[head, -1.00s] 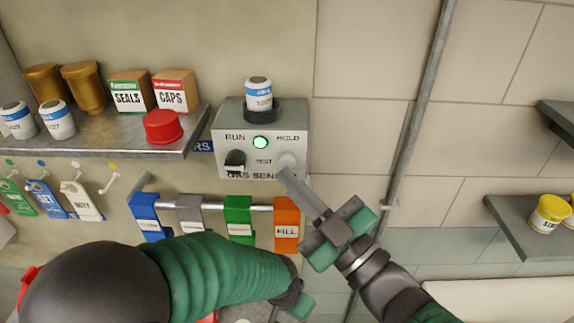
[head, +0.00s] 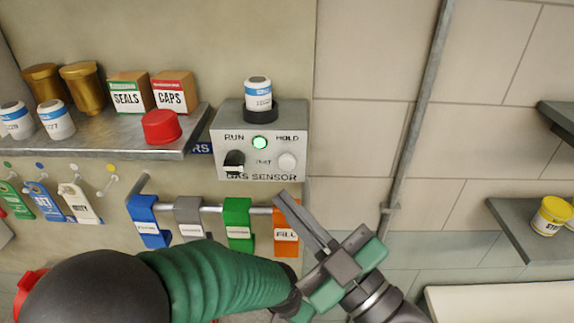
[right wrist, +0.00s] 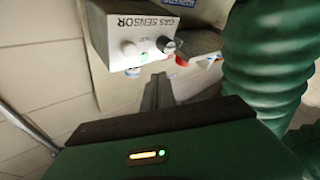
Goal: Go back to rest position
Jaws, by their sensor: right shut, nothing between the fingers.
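My right gripper (head: 304,224) is shut and empty. In the head view its fingers point up and left, in front of the orange FILL tag, below the gas sensor box (head: 228,167). In the right wrist view the shut fingers (right wrist: 158,90) point toward the gas sensor box (right wrist: 150,30), apart from it. The box has a lit green light (head: 260,143), a black knob (head: 234,161) on the left and a white TEST button (head: 287,161). My left arm's green sleeve crosses the bottom of the head view. Its gripper's fingers cannot be made out.
A metal shelf (head: 110,146) at left holds bottles, brass cups, boxes and a red cap. Blue, grey, green and orange tags hang from a rail (head: 205,208) below the box. A grey pipe (head: 415,120) runs up the wall. A shelf (head: 520,240) at right holds a yellow-lidded jar.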

